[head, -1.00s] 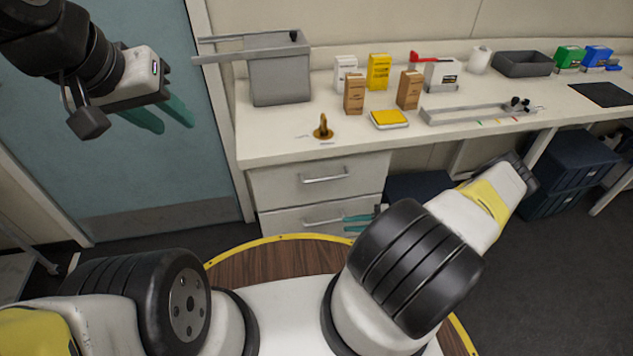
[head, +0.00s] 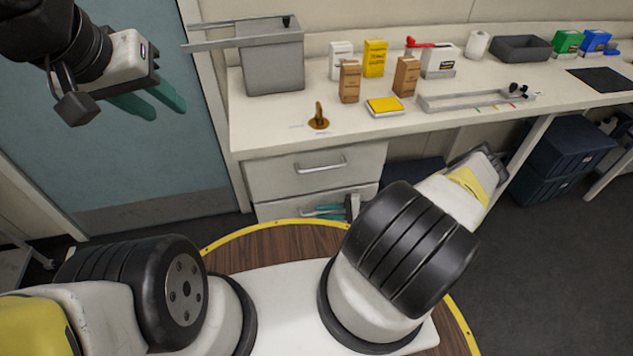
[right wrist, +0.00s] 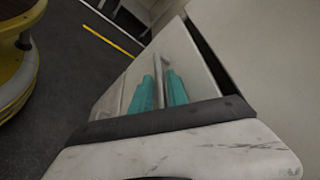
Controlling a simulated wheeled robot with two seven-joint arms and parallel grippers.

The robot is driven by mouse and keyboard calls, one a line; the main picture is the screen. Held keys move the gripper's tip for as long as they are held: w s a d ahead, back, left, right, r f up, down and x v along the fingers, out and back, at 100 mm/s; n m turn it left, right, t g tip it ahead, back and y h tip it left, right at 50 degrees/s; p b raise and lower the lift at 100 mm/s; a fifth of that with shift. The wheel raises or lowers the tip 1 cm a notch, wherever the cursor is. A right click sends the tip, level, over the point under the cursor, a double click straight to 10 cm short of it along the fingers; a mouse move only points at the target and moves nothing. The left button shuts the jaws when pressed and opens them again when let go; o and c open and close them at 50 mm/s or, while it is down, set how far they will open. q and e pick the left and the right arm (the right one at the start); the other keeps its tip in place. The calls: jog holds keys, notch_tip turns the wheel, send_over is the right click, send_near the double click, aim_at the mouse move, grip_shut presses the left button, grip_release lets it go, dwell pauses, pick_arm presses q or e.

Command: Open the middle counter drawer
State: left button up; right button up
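The counter has a top drawer (head: 275,176) with a bar handle (head: 320,165) and a drawer below it (head: 277,210), partly hidden by the round base and my right arm. My right gripper (head: 322,211) is low at this lower drawer, its teal fingers pointing left along the handle. In the right wrist view, the metal handle bar (right wrist: 158,68) runs between the two teal fingers (right wrist: 160,92); whether they press on it is unclear. A dark strip borders the drawer front; I cannot tell if it is a gap. My left gripper (head: 150,102) is open and empty, before the blue door.
On the counter (head: 265,135) stand a grey bin (head: 272,65), small boxes, a yellow pad (head: 384,106) and a brass-coloured piece (head: 318,118). Dark blue crates (head: 570,150) sit under the counter at right. The round wooden base (head: 270,240) lies close before the drawers.

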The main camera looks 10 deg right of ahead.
grip_shut()
jog(key=shift+d, duration=0.1)
dwell(1.2)
